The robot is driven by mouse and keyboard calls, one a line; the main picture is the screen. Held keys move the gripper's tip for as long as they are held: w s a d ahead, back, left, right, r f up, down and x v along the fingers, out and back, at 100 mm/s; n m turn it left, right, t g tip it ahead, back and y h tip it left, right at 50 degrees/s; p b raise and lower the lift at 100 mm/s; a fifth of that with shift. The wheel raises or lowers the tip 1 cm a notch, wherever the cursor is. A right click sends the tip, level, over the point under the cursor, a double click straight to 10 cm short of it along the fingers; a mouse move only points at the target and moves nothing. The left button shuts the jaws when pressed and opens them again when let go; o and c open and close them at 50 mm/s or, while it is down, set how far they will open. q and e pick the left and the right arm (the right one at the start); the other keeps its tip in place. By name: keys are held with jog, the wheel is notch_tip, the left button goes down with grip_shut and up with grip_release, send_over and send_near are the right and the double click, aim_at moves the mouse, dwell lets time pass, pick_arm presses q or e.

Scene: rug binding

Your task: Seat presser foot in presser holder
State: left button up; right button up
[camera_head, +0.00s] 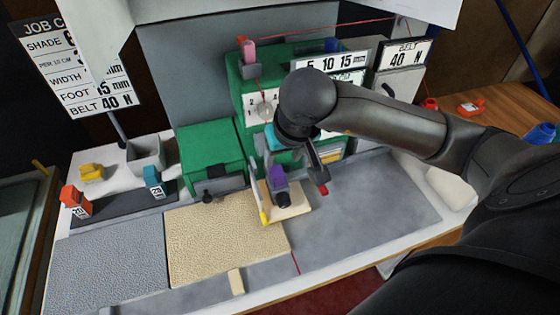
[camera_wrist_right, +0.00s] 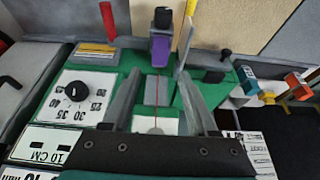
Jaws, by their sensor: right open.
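A purple presser foot (camera_head: 279,178) with a dark lower end stands at the front of the green machine (camera_head: 212,158), above a pale plate. It also shows in the right wrist view (camera_wrist_right: 161,45), beyond my fingertips. I cannot tell whether it is fully in the presser holder, which is not clearly distinguishable. A blue foot (camera_head: 153,176) and an orange foot (camera_head: 74,198) stand on a dark rack at the left. My right gripper (camera_wrist_right: 158,84) is open and empty above the machine, its fingers spread apart. My left gripper is not in view.
A tan rug piece (camera_head: 220,240) lies in front. The grey table (camera_head: 385,200) is clear at the right.

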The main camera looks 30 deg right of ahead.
jog(key=v, duration=0.4)
jog(key=shift+s+r, duration=0.1)
jog(key=shift+r, duration=0.05)
